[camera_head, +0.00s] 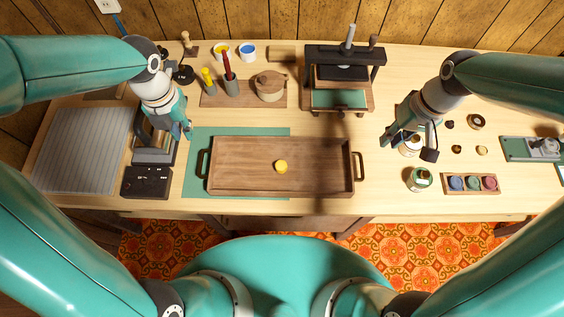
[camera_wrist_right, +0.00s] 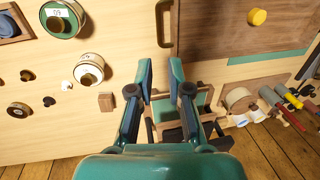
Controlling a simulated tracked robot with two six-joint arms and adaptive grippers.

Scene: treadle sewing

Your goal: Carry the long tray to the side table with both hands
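The long brown wooden tray (camera_head: 240,180) lies on the table, its left part over a green mat. It has a dark handle at the left end (camera_head: 203,164) and another at the right end (camera_head: 358,166). A round yellow object (camera_head: 281,166) sits in it. My left gripper (camera_head: 187,131) is above and left of the tray's left handle, apart from it; its opening is unclear. My right gripper (camera_head: 386,138) is up and right of the right handle. In the right wrist view it (camera_wrist_right: 162,72) is open and empty, with the tray (camera_wrist_right: 225,35) beyond. No separate side table is identifiable.
Jars (camera_head: 419,179) and a palette of coloured pots (camera_head: 470,184) stand right of the tray. A press (camera_head: 340,80) and a board with a pot (camera_head: 270,86) stand behind it. A black-based device (camera_head: 146,181) is close on the left. The table's front edge is just before the tray.

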